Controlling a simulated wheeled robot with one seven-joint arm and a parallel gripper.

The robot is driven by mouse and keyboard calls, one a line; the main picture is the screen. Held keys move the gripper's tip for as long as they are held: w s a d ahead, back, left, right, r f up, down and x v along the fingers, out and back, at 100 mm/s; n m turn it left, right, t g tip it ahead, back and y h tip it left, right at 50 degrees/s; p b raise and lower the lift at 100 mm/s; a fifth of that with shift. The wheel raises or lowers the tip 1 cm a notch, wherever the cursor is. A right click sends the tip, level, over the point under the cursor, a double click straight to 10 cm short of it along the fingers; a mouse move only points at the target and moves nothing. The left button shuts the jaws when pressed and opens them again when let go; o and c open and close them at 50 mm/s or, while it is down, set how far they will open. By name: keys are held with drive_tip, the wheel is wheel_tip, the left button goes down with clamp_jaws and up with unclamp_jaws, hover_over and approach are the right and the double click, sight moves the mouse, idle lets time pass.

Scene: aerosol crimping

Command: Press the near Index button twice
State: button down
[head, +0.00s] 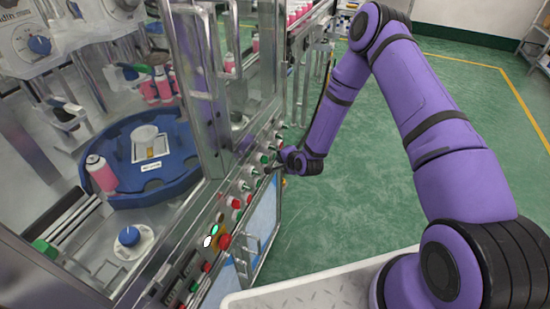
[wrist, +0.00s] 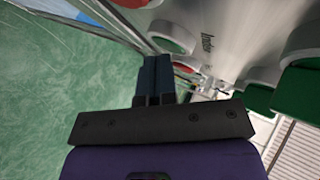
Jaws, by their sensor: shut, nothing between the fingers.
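The control panel (head: 200,250) runs along the machine's front edge with a row of red and green buttons. In the wrist view an "Index" label (wrist: 208,42) shows on the panel. A green button in a pale ring (wrist: 170,40) lies to its left, and a larger green button (wrist: 300,88) lies to its right. I cannot tell which button the label belongs to. My gripper (head: 271,168) is at the panel's front, by the middle of the row; its dark fingers (wrist: 158,60) are shut and empty, close to the green button and a red one (wrist: 186,68). Contact cannot be told.
Behind the frame is a blue turntable (head: 125,190) with a pink can (head: 101,175). Green floor is clear to the right.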

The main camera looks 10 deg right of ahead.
drive_tip(key=shift+s+d, duration=0.5)
drive_tip(key=shift+d, duration=0.2)
idle(0.3)
drive_tip(key=shift+s+d, duration=0.75)
drive_tip(key=shift+d, duration=0.25)
drive_tip(key=shift+s+d, duration=0.7)
drive_tip(key=shift+d, duration=0.25)
